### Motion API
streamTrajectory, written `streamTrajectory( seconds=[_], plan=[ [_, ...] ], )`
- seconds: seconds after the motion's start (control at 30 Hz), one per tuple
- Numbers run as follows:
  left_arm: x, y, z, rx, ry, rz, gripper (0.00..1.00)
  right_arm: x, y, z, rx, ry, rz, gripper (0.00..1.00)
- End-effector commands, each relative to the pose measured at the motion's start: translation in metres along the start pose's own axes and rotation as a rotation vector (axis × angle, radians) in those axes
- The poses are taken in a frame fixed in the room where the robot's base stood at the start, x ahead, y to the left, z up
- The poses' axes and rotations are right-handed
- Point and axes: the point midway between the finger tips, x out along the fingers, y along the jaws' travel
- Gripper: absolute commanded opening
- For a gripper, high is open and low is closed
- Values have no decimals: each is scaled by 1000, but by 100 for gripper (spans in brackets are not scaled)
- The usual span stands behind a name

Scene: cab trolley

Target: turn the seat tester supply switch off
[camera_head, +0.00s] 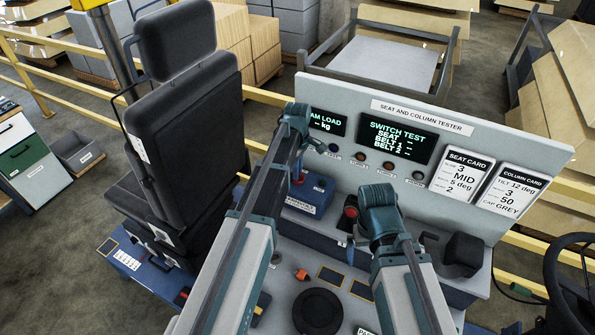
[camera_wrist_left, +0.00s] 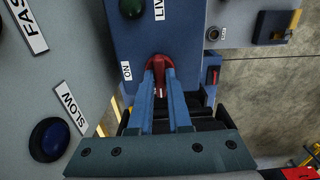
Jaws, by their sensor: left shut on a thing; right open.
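The supply switch is a red knob (camera_wrist_left: 158,62) on a blue box (camera_wrist_left: 190,25) in the left wrist view, with an ON label (camera_wrist_left: 126,71) to its left. My left gripper (camera_wrist_left: 160,88) is shut on the red knob, its two blue fingers either side of it. A dark green lamp (camera_wrist_left: 132,8) sits above, beside a LIVE label. In the head view the blue box (camera_head: 318,184) stands at the foot of the tester panel; my left gripper (camera_head: 298,168) reaches down to it and partly hides it. My right gripper (camera_head: 378,232) is open over the bench, its fingers mostly hidden.
The tester panel (camera_head: 475,127) stands behind, with a SWITCH TEST display (camera_head: 397,139) and a row of small buttons. A black seat (camera_head: 185,130) is at the left. A black round knob (camera_head: 317,312) is on the bench front, and a steering wheel (camera_head: 570,290) at right.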

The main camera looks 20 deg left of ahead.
Motion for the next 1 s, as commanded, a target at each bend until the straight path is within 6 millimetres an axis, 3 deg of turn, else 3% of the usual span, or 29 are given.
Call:
streamTrajectory(
  seconds=[0.2,0.23,0.4,0.77,1.0],
  plan=[
    [0,0,0,-2,-1,0,0,0,0,0,0,0,0,100],
    [0,0,0,-2,-1,0,20,0,0,0,0,0,0,100],
    [0,0,0,-1,0,0,46,0,0,0,0,0,0,100],
    [-2,0,0,0,0,0,46,-2,0,0,0,0,0,100],
    [-19,0,0,0,0,0,46,-19,2,1,-1,-1,0,100]
  ],
)
